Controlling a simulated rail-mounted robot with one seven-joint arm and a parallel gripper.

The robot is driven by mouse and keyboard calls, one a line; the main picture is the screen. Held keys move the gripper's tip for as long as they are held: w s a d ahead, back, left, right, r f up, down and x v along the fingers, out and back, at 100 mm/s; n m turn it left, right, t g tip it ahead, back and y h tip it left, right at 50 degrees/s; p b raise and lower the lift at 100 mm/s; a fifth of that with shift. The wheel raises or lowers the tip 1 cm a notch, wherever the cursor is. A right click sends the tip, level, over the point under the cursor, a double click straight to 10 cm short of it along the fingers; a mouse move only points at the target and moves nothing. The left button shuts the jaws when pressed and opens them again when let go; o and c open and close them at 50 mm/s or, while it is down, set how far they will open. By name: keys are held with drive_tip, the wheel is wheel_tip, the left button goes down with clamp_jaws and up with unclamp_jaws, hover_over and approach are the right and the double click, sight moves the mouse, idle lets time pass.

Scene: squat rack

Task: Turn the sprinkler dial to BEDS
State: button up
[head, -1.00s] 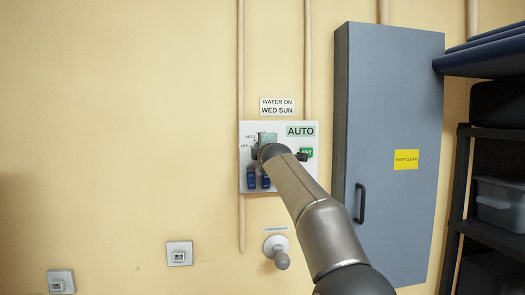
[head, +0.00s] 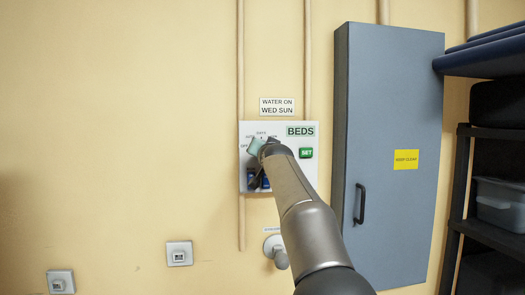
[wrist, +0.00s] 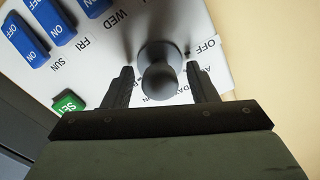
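The sprinkler panel (head: 300,178) is a white plate on the wall, and its display (head: 300,131) reads BEDS. The dial is mostly hidden behind my gripper in the head view. In the wrist view the dial's round dark grey knob (wrist: 158,68) stands between the two fingers, with OFF and other partly covered labels around it. My gripper (wrist: 161,72) is open, one finger on each side of the knob, with a visible gap at each side. In the head view my gripper (head: 258,149) is tilted in front of the panel.
A green SET button (head: 306,153) is right of the dial. Blue day switches (head: 266,182) sit below it, partly covered by my gripper. A sign (head: 277,106) above reads WATER ON WED SUN. A grey cabinet (head: 395,110) stands to the right.

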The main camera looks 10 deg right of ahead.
drive_tip(key=o, duration=1)
drive_tip(key=shift+o, duration=0.2)
drive_tip(key=shift+s+f+b, duration=0.2)
drive_tip(key=shift+s+b, duration=0.1)
drive_tip(key=shift+b, duration=0.2)
drive_tip(key=s+b, duration=0.5)
drive_tip(key=s, duration=0.1)
drive_tip(key=shift+s+r, duration=0.15)
drive_tip(key=shift+s, duration=0.05)
